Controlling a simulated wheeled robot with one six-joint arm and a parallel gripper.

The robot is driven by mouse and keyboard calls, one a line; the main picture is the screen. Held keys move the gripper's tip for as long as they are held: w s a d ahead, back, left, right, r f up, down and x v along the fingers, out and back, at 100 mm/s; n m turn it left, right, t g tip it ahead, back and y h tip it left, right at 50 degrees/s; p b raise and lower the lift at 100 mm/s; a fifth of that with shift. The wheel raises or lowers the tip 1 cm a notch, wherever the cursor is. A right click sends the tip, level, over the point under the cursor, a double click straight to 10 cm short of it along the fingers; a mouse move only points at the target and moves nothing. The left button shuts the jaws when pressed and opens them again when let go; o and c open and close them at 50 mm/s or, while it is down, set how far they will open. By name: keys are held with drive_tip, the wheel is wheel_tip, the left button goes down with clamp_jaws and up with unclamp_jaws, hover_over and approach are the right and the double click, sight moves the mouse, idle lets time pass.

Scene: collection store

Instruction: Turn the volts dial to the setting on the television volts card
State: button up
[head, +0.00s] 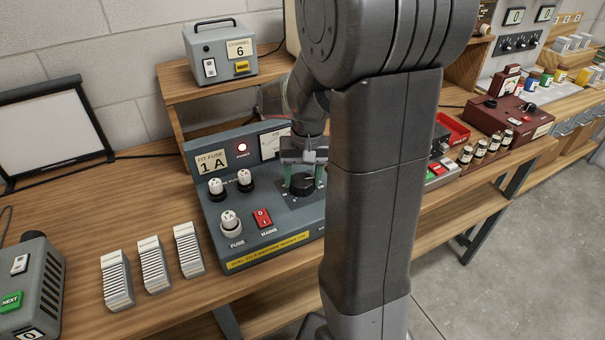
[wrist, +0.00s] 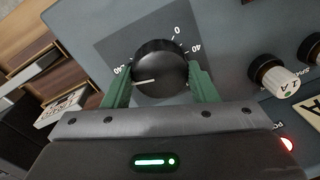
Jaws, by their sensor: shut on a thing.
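The volts dial is a black round knob (wrist: 160,68) with a white pointer line, on a dark scale plate (wrist: 105,50) in the wrist view. The line points left, close to a partly covered number; 0 and 40 show at the upper right. My gripper (wrist: 160,76) has its green fingers shut on both sides of the knob. In the head view the dial (head: 302,184) sits on the sloping grey panel (head: 290,232), with my gripper (head: 303,174) over it. A white card (head: 273,143) behind the dial is partly hidden by my arm; I cannot read a volts setting.
A red mains switch (head: 263,218), white fuse holders (head: 231,222) and a lit red lamp (head: 242,147) are on the same panel, left of the dial. A "FIT FUSE 1 A" card (head: 211,161) stands behind them. White slotted racks (head: 153,264) stand to the left.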

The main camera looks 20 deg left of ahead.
sight(307, 179)
drive_tip(key=shift+m, duration=0.7)
drive_tip(key=o, duration=1)
drive_tip(key=shift+c, duration=0.2)
wheel_tip(307, 179, up, 14)
drive_tip(key=shift+w+d, duration=0.2)
drive_tip(key=shift+d, duration=0.25)
drive_tip(key=shift+f, duration=0.15)
